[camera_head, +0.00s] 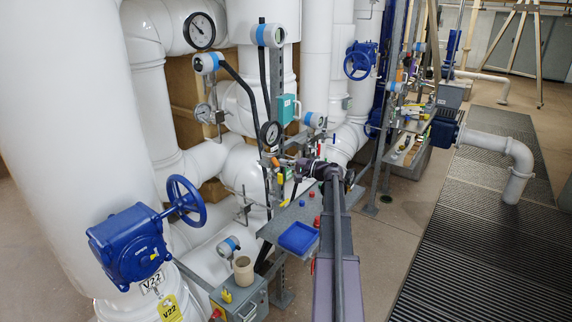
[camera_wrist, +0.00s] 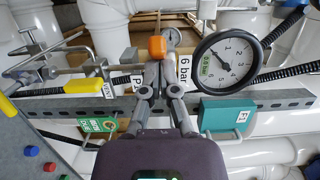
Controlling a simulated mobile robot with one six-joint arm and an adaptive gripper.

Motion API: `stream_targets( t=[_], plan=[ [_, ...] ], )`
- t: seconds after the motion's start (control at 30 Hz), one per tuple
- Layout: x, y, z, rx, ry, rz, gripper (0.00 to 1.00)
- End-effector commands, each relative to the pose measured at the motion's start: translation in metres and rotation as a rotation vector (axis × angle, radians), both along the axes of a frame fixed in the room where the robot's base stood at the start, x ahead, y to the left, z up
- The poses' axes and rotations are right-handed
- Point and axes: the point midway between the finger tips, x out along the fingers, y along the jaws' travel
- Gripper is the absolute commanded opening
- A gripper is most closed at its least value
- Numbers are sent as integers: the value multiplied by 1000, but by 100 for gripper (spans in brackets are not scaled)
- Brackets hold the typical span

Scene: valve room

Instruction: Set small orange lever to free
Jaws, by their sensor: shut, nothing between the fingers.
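The small orange lever end (camera_wrist: 157,46) shows in the wrist view as a short orange block, right at the fingertips of my gripper (camera_wrist: 160,65). My fingers are shut with nothing between them. Whether the tips touch the orange piece I cannot tell. In the head view my gripper (camera_head: 287,162) reaches the pipework beside the steel post. A small orange spot (camera_head: 275,161) shows at its tip. The lever's pivot and the marking of its positions are hidden behind the fingers.
A pressure gauge (camera_wrist: 228,63) is close on the right, with a teal box (camera_wrist: 225,115) below. A yellow handle (camera_wrist: 84,86) and green tag (camera_wrist: 97,126) are left. A grey perforated rail (camera_wrist: 265,99) crosses behind. A blue tray (camera_head: 298,237) lies on the shelf below.

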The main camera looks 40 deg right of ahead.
Motion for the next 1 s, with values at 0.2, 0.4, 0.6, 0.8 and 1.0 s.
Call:
stream_targets(
  t=[0.2, 0.4, 0.6, 0.8, 1.0],
  plan=[
    [-2, -4, -1, -3, 3, 13, 0],
    [-7, -28, -1, 1, 0, 9, 0],
    [-34, -44, -1, 2, 0, 4, 0],
    [-65, -56, -1, 3, -1, 5, 0],
    [-88, -66, -1, 3, -1, 6, 0]
  ],
)
